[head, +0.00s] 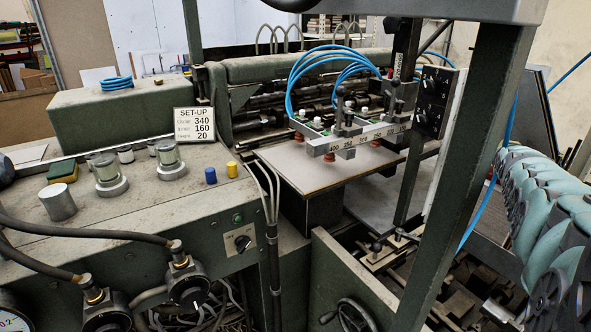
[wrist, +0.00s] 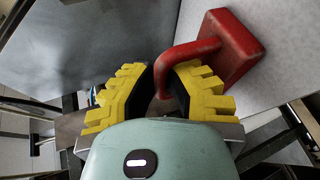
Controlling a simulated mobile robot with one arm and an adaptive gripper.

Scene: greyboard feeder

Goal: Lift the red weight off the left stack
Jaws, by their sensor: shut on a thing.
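The red weight (wrist: 236,48) shows in the wrist view, a square red block with a bent red handle. My gripper (wrist: 163,78), with yellow ribbed fingers, is shut on the handle, which runs down between the fingers. The block lies beyond the right finger, against a pale board surface (wrist: 285,60). I cannot tell whether it touches that surface. In the head view a grey board (head: 290,172) lies on top of a stack under the suction bar. Neither the weight nor my gripper shows in the head view.
The suction bar (head: 352,137) with blue hoses hangs close above the board. A green post (head: 470,150) stands in front on the right. A set-up sign (head: 194,123), metal cylinders and a blue and a yellow cap stand on the left bench. A handwheel (head: 350,316) sits low in front.

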